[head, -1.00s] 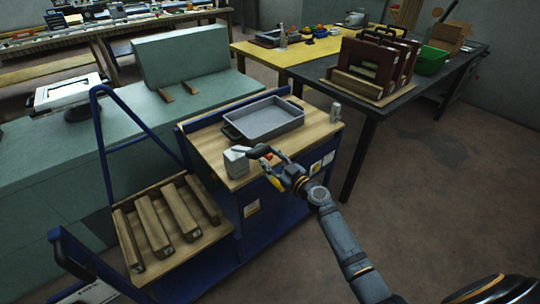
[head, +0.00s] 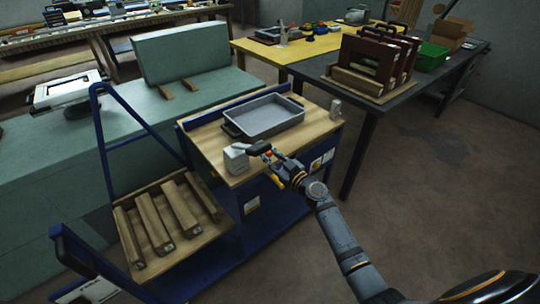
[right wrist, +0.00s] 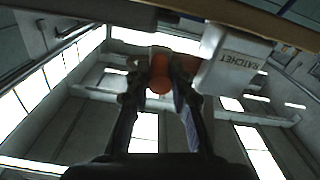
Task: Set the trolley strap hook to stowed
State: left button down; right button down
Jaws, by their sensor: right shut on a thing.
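A small pale grey-white ratchet box (head: 237,160) stands at the front edge of the trolley's wooden top (head: 212,146); in the right wrist view its block (right wrist: 235,62) reads "RATCHET". My right gripper (head: 256,152) is beside the box, over the trolley edge. In the right wrist view my right gripper (right wrist: 160,82) is shut on a round orange-red knob (right wrist: 160,70), close beside the ratchet block. The fingers cover part of the knob. I cannot make out the strap hook's shape or its set position. My left gripper is not in view.
Wooden slats (head: 180,212) lie on the trolley's low left deck. A dark table (head: 420,78) stands behind. The floor to the right is clear.

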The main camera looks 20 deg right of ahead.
jog(key=a, duration=0.1)
jog(key=s+a, duration=0.1)
jog(key=a, duration=0.1)
jog(key=shift+s+a+f, duration=0.15)
jog(key=shift+s+a, duration=0.1)
jog(key=shift+a, duration=0.15)
jog(key=c, duration=1.5)
grip_release()
jog(key=o, duration=0.3)
jog(key=shift+a, duration=0.2)
jog(key=shift+o, duration=0.2)
jog(key=shift+s+d, duration=0.1)
jog(key=shift+d, duration=0.05)
jog(key=v, duration=1.2)
